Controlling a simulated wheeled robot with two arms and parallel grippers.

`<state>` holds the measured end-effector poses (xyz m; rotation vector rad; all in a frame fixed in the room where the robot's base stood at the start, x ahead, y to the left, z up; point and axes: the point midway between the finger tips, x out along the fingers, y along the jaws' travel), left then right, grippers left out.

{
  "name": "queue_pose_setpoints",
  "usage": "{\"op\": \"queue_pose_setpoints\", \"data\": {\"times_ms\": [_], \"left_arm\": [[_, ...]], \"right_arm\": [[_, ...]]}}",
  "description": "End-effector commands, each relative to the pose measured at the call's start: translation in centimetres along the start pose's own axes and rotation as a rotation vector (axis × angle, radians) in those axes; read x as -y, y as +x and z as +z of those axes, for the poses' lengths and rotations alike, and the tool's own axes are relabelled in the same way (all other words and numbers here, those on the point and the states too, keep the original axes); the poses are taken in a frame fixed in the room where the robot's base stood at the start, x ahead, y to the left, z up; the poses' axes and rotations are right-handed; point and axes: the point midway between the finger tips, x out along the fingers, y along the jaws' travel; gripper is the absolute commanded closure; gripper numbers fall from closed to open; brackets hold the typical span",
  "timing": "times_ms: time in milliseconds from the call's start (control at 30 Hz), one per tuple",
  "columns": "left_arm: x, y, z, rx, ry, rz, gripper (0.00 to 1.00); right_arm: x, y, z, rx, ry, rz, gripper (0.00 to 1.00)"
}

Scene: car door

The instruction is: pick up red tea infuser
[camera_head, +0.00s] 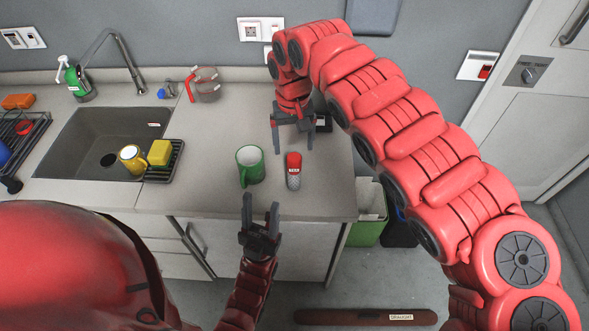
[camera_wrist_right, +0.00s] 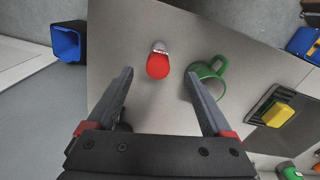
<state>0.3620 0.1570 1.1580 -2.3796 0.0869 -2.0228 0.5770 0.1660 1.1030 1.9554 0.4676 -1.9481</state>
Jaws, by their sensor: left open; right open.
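The red tea infuser (camera_head: 293,171) stands on the grey counter, with a red upper part and a silvery mesh lower part. In the right wrist view the infuser (camera_wrist_right: 158,63) lies ahead of the fingertips, between their lines, with its red end toward the camera. My right gripper (camera_head: 293,141) is open and empty, above the counter behind the infuser; its jaws also show in the right wrist view (camera_wrist_right: 161,80). My left gripper (camera_head: 260,209) is open and empty at the counter's front edge, in front of the green mug (camera_head: 250,166).
The green mug stands just left of the infuser. The counter right of the infuser is clear.

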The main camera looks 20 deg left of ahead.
Motion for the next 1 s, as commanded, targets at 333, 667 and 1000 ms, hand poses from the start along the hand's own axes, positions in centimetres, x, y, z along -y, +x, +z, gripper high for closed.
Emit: {"op": "queue_pose_setpoints", "data": {"times_ms": [333, 667, 1000], "left_arm": [[0.1, 1.4, -0.2, 0.0, 0.0, 0.0, 0.5], [0.1, 1.4, -0.2, 0.0, 0.0, 0.0, 0.5], [0.2, 3.7, -0.6, 0.0, 0.0, 0.0, 0.5]], "right_arm": [[0.1, 5.7, 0.0, 0.002, 0.001, 0.0, 0.16], [0.0, 7.8, -0.1, -0.001, 0.0, -0.002, 0.16], [0.2, 11.2, -0.4, 0.001, -0.001, -0.004, 0.16]]}}
